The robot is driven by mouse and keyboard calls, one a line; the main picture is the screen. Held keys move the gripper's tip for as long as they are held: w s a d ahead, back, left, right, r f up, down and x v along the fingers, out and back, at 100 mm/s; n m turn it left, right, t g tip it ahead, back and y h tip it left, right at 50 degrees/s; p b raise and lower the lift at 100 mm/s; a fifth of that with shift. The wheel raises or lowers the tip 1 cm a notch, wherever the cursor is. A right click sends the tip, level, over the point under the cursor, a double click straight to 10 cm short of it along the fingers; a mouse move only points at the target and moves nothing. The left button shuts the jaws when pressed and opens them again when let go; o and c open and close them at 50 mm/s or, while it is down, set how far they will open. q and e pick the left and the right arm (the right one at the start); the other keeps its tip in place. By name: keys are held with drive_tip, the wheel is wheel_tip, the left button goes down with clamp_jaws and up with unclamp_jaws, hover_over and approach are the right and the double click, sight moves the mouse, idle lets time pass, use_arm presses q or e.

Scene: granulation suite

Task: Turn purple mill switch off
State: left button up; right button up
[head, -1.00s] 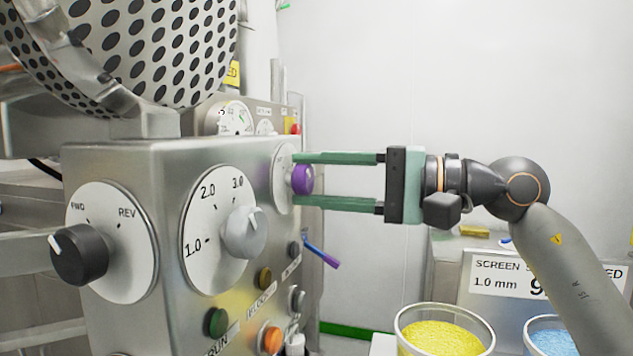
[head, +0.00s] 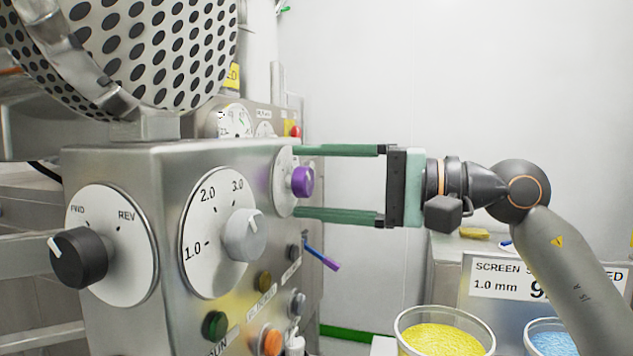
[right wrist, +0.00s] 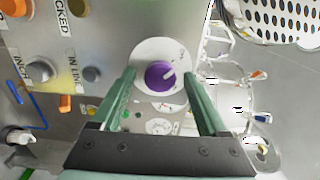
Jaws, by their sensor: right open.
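The purple mill switch (head: 302,181) is a round knob on a white dial plate on the right part of the steel control panel. The fingers stand apart from the knob, with gaps on both sides. In the right wrist view the fingertips (right wrist: 160,85) flank the knob. My left gripper is not in view.
A grey knob (head: 244,234) and a black FWD/REV knob (head: 78,257) sit to the left on the same panel. Push buttons, including an orange one (head: 270,341), lie below. A tub of yellow granules (head: 442,338) stands lower right. A perforated drum (head: 150,50) hangs above.

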drive_tip(key=v, duration=1.2)
drive_tip(key=shift+d+b, duration=0.25)
drive_tip(key=shift+b, duration=0.2)
drive_tip(key=shift+s, duration=0.1)
drive_tip(key=shift+s, duration=0.1)
